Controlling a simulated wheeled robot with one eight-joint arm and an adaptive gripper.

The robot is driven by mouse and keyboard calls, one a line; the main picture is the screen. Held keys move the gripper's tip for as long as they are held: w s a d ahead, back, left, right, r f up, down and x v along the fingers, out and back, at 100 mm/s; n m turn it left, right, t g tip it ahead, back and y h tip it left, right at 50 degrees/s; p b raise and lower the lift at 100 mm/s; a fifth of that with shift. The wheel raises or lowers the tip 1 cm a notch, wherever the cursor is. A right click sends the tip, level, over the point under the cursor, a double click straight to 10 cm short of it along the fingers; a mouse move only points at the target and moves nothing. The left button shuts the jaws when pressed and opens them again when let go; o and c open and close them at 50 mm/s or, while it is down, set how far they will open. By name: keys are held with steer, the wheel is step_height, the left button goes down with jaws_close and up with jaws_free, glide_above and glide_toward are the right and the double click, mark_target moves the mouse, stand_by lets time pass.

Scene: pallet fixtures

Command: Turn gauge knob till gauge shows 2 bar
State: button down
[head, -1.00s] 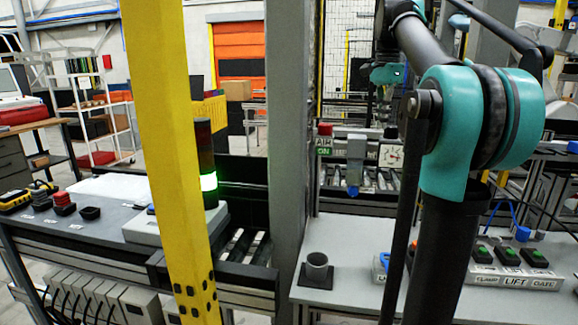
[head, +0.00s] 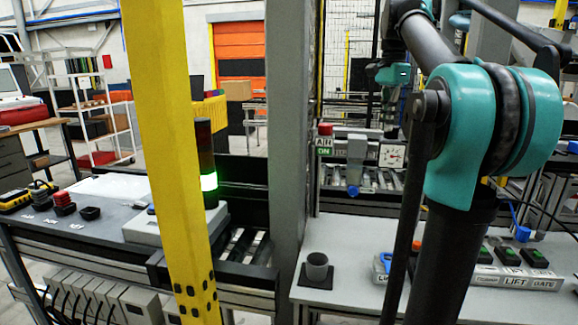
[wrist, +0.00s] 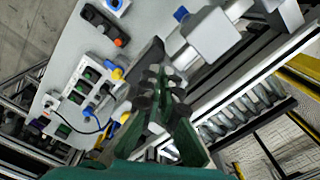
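The gauge (head: 391,155) is a white square-framed dial at the back of the right-hand station in the head view. Its needle is too small to read. Left of it is a grey upright fitting (head: 356,152) with a blue knob (head: 353,190) at its lower end. My gripper (head: 391,115) points down above the gauge, apart from the knob. In the wrist view my gripper (wrist: 163,80) shows its dark fingertips with a narrow gap and nothing clearly held. A pale grey block (wrist: 207,36) lies beyond them; a blue piece (wrist: 181,14) is beside it.
A yellow post (head: 170,150) and a grey column (head: 287,150) stand left of the station. A grey cup (head: 317,266) and a button panel (head: 515,277) are on the bench (head: 345,240). A roller conveyor (wrist: 245,110) shows at right in the wrist view.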

steer(key=shift+s, duration=0.15)
stand_by(0.3)
steer(key=shift+s+a, duration=0.15)
steer(key=shift+a, duration=0.05)
step_height(320, 180, up, 6)
stand_by(0.5)
steer(key=shift+w+a+f, duration=0.1)
steer(key=shift+w+f, duration=0.4)
steer(key=shift+f, duration=0.5)
steer(key=shift+w+a+f, duration=0.1)
steer(key=shift+w+f, duration=0.45)
steer(key=shift+f, duration=0.45)
steer(key=shift+w+a+f, duration=0.1)
steer(key=shift+w+f, duration=0.4)
steer(key=shift+f, duration=0.5)
steer(key=shift+s+d, duration=0.25)
steer(key=shift+s, duration=0.55)
